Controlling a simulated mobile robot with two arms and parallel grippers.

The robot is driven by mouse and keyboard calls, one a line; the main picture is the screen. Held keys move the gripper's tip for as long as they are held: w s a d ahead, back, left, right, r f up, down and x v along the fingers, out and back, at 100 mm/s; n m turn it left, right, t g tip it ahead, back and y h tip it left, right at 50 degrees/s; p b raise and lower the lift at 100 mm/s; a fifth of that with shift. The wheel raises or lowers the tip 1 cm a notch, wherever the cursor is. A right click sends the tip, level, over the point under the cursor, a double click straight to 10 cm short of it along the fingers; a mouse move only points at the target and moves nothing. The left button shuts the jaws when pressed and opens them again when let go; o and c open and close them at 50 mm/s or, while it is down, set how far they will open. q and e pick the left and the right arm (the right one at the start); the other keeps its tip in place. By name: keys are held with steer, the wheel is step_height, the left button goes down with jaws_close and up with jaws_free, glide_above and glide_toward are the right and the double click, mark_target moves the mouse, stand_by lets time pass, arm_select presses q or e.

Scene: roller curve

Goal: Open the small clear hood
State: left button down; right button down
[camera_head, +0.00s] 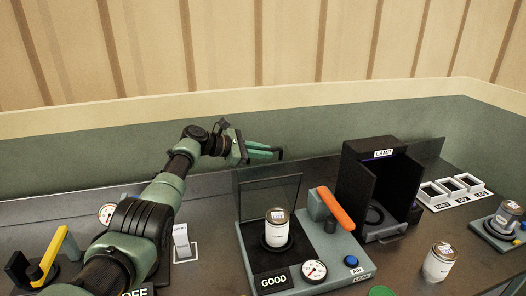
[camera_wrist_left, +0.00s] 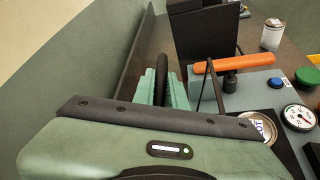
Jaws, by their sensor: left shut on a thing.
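The small clear hood (camera_head: 270,190) is a tinted see-through panel standing upright at the back of a grey-green test base (camera_head: 330,275), behind a white can (camera_head: 277,232) on a dark round seat. My left gripper (camera_head: 265,152) is above and behind the panel's top edge. In the left wrist view its green fingers (camera_wrist_left: 163,88) are shut on a dark bar, which looks like part of the hood; the exact contact is partly hidden by the gripper body. The can top (camera_wrist_left: 258,128) shows below right. My right gripper is not in view.
An orange-handled lever (camera_head: 335,208), a gauge (camera_head: 314,270) and a blue button (camera_head: 351,261) are on the base. A black lamp box (camera_head: 370,165) stands to the right. Another can (camera_head: 438,262) and a white three-slot tray (camera_head: 452,190) are farther right. A yellow-handled device (camera_head: 48,257) is at left.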

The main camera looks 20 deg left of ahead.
mark_target(243, 168)
arm_select(q)
steer(key=shift+a+f, duration=0.1)
steer(key=shift+f, duration=0.1)
steer(key=c, duration=1.5)
jaws_free()
steer(key=shift+o, duration=0.2)
steer(key=shift+r, duration=0.15)
steer(key=shift+s+a, duration=0.15)
steer(key=b+v, duration=0.1)
steer(key=v, duration=0.5)
steer(key=shift+s+a, duration=0.15)
steer(key=shift+a, duration=0.1)
steer(key=shift+s+a+r+b, duration=0.2)
steer(key=shift+s+a+b, duration=0.05)
steer(key=shift+b, duration=0.05)
